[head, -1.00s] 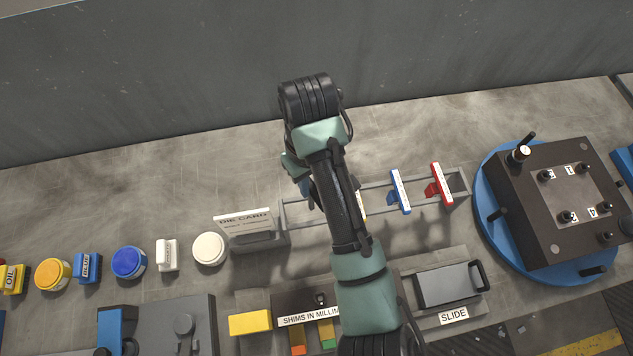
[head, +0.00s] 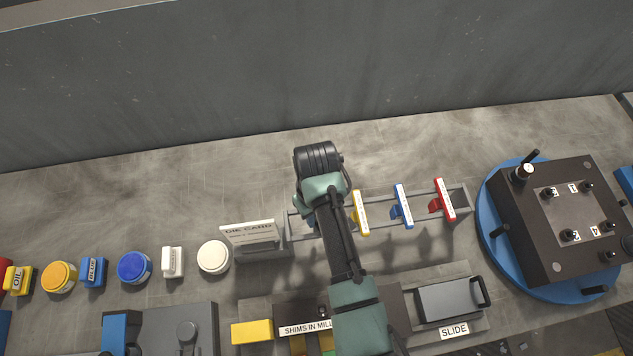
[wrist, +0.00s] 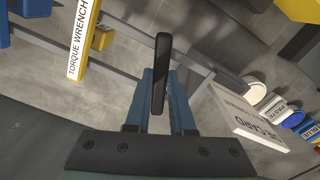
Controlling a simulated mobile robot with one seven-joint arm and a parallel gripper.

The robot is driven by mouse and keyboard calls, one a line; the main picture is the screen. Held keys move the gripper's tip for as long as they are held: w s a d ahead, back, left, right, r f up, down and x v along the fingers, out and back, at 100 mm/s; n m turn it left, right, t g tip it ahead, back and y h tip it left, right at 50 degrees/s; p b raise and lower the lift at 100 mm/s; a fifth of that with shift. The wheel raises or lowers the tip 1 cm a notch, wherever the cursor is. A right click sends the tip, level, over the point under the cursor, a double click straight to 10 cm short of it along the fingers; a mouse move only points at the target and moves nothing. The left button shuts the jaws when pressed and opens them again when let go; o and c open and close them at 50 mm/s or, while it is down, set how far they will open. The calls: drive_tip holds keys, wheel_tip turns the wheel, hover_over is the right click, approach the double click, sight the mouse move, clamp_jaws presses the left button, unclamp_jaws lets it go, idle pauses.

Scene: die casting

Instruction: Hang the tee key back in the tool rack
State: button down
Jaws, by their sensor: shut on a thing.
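The tee key (wrist: 161,72) shows in the wrist view as a black bar, seen nearly end-on, between the blue fingers of my gripper (wrist: 162,92). My gripper is shut on it. The key's lower part is hidden. The tool rack (head: 464,198) is a grey open frame with two long rails, and its rails also show in the wrist view (wrist: 193,56). My gripper is over the rack's left part, between the yellow torque wrench (wrist: 84,38) and the die card. In the head view my arm covers the gripper and key. I cannot tell whether the key touches the rack.
The yellow (head: 360,213), blue (head: 403,207) and red (head: 444,200) tools hang in the rack. The die card (head: 249,233) stands at its left end. The slide block (head: 450,299) lies in front. A die on a blue turntable (head: 490,225) is at right.

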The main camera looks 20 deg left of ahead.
drive_tip(key=shift+f, duration=0.45)
drive_tip(key=c, duration=0.8)
unclamp_jaws()
drive_tip(key=shift+r, duration=0.1)
drive_tip(key=shift+o, duration=0.2)
drive_tip(key=shift+r, duration=0.1)
drive_tip(key=shift+r, duration=0.4)
wheel_tip(320, 180, up, 12)
drive_tip(key=shift+b, duration=0.45)
drive_tip(key=shift+w, duration=0.1)
